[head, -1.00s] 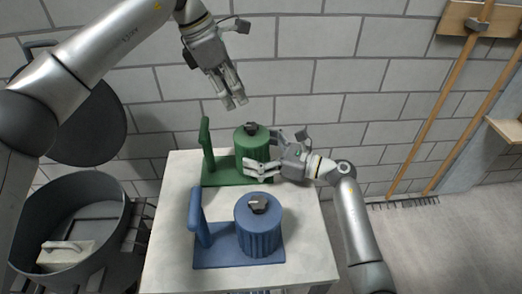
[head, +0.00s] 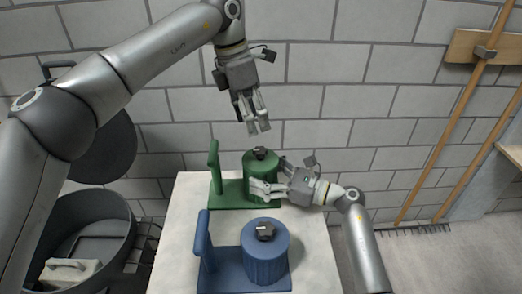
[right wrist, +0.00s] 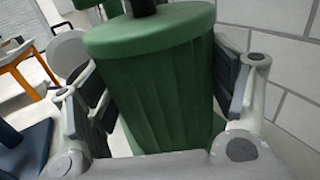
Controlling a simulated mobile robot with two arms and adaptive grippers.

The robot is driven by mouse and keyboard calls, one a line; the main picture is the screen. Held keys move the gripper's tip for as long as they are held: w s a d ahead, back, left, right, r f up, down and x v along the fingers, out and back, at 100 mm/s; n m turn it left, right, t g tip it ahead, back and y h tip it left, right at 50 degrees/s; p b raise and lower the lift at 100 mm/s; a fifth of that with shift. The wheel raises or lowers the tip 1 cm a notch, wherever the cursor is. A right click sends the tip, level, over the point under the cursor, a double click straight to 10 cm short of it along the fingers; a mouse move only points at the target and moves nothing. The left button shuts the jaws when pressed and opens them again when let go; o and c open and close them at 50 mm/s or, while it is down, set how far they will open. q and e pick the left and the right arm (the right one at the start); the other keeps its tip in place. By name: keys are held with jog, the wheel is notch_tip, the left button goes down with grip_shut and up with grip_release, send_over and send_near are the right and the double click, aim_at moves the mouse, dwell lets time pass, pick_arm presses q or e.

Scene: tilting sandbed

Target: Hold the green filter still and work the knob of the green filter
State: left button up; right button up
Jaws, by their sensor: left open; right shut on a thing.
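The green filter (head: 262,168) stands upright at the back of the white table, on a green base with an upright post at its left. Its dark knob (head: 260,152) sits on top of the lid. My right gripper (head: 268,183) comes from the right and is shut on the green filter's body. In the right wrist view its fingers (right wrist: 165,95) lie on both sides of the ribbed green body (right wrist: 168,85). My left gripper (head: 254,118) is open and empty above the green filter, fingers pointing down, apart from the knob.
A blue filter (head: 265,252) with a dark knob stands on the table (head: 184,215) in front of the green one. A grey bin (head: 70,240) with a raised lid is at the left. Long-handled tools (head: 470,90) lean on the wall at the right.

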aim_at(260, 149)
pick_arm(q)
jog(key=f+n+y, duration=0.1)
jog(key=f, duration=0.2)
jog(key=d+f+n, duration=0.1)
jog(key=f+n, duration=0.1)
jog(key=d+f+n+y, duration=0.1)
jog(key=f+n, duration=0.1)
jog(key=f, duration=0.1)
jog(key=shift+w+f+y, duration=0.25)
jog(key=shift+f+y, duration=0.05)
dwell(0.5)
jog(key=c, duration=1)
